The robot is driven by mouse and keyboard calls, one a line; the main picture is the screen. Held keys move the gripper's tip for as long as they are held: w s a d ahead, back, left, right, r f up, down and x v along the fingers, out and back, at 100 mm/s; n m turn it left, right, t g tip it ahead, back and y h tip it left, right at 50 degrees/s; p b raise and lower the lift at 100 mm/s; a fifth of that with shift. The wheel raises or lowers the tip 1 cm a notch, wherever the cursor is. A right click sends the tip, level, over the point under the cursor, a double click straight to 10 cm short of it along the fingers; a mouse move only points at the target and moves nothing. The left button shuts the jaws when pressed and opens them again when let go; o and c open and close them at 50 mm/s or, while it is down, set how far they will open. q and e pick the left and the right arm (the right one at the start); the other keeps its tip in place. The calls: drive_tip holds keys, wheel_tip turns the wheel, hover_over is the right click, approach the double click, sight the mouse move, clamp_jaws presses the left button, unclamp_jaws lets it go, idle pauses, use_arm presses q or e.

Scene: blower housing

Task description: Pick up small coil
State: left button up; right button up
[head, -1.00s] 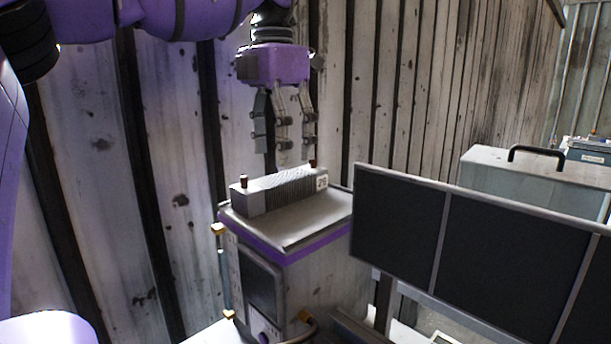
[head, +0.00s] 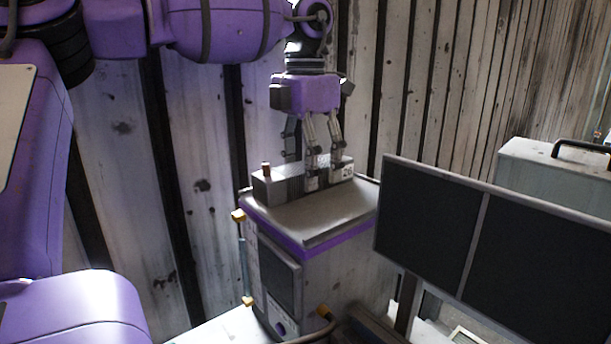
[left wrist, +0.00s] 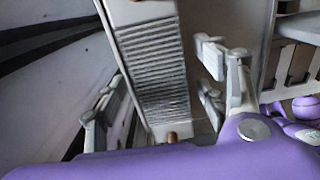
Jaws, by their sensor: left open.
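The small coil (head: 281,186) is a grey, finned block with a brownish cap at its left end and a number label at its right. It lies on top of a grey cabinet (head: 290,215) with a purple band. My left gripper (head: 311,180) is open and points down, with fingers at the coil's height, overlapping it in the head view. In the left wrist view the coil (left wrist: 158,60) runs between the open fingers (left wrist: 155,100), with a gap on the right side. Whether any finger touches it I cannot tell. My right gripper is not in view.
A wide dark panel (head: 430,225) with a grey frame stands right of the cabinet, close to it. A grey case (head: 545,180) with a black handle is behind it. A stained corrugated wall (head: 405,90) rises close behind the cabinet.

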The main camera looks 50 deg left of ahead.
use_arm(q)
drive_tip(key=shift+c, duration=0.5)
drive_tip(key=c, duration=1.4)
drive_tip(key=shift+r, duration=0.15)
drive_tip(key=shift+c, duration=0.6)
drive_tip(key=shift+r, duration=0.65)
drive_tip(key=s+d+r+p, duration=0.1)
drive_tip(key=s+d+r, duration=0.4)
drive_tip(key=r, duration=0.2)
drive_tip(key=s+d+r+p, duration=0.2)
drive_tip(key=s+d+r, duration=0.2)
drive_tip(key=r, duration=0.4)
drive_tip(key=shift+s+d+r, duration=0.3)
drive_tip(key=shift+s+d, duration=0.1)
drive_tip(key=shift+d, duration=0.2)
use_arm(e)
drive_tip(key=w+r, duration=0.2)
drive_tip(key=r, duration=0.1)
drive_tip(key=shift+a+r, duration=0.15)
